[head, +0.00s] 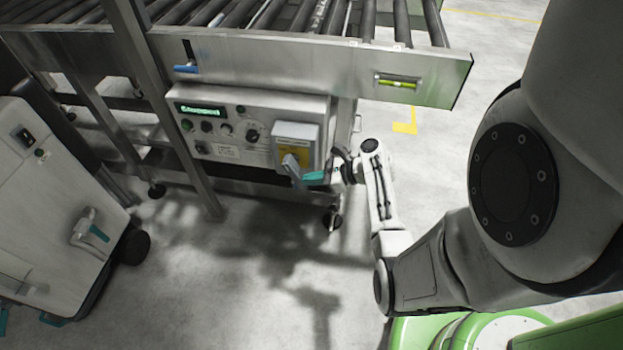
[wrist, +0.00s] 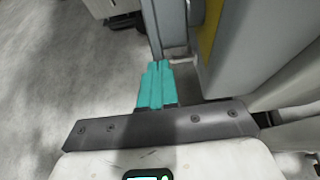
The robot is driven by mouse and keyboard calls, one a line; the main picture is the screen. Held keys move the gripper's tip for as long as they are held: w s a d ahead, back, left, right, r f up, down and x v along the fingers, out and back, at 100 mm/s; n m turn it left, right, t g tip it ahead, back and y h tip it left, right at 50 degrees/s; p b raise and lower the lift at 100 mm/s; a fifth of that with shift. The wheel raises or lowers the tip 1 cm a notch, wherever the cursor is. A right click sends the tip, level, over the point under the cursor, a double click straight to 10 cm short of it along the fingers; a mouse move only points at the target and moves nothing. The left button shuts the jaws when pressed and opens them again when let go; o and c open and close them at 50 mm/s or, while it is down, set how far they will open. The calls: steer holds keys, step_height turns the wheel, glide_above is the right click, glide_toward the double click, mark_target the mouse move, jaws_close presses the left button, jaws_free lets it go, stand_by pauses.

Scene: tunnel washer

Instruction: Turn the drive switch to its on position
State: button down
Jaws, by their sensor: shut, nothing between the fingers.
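The drive switch appears to be the grey box (head: 297,135) with a yellow plate and a grey lever handle (head: 291,165) on the front of the control panel. The handle points downward, slightly to the right. My gripper (head: 312,177) has teal fingers, shut and empty, beside the handle's lower end. In the wrist view the shut fingertips (wrist: 158,66) are right at the end of the grey handle (wrist: 170,25). I cannot tell whether they touch it. The yellow plate (wrist: 209,30) is to the right of the handle there.
The control panel (head: 222,126) has a lit display, knobs and buttons, under a roller conveyor (head: 300,20). A white wheeled machine (head: 50,190) is at left. The floor (head: 230,270) in front is clear.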

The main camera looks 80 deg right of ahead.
steer(key=f+t+b, duration=0.1)
steer(key=w+f+t+b, duration=0.1)
steer(key=t+b, duration=0.1)
steer(key=shift+w+f+t+y, duration=0.15)
steer(key=shift+f+t+y, duration=0.1)
steer(key=shift+t+y, duration=0.05)
steer(key=shift+w+a+t+b, duration=0.1)
steer(key=shift+w+t+b, duration=0.1)
steer(key=shift+t+b, duration=0.15)
steer(key=shift+w+r, duration=0.15)
steer(key=shift+p, duration=0.3)
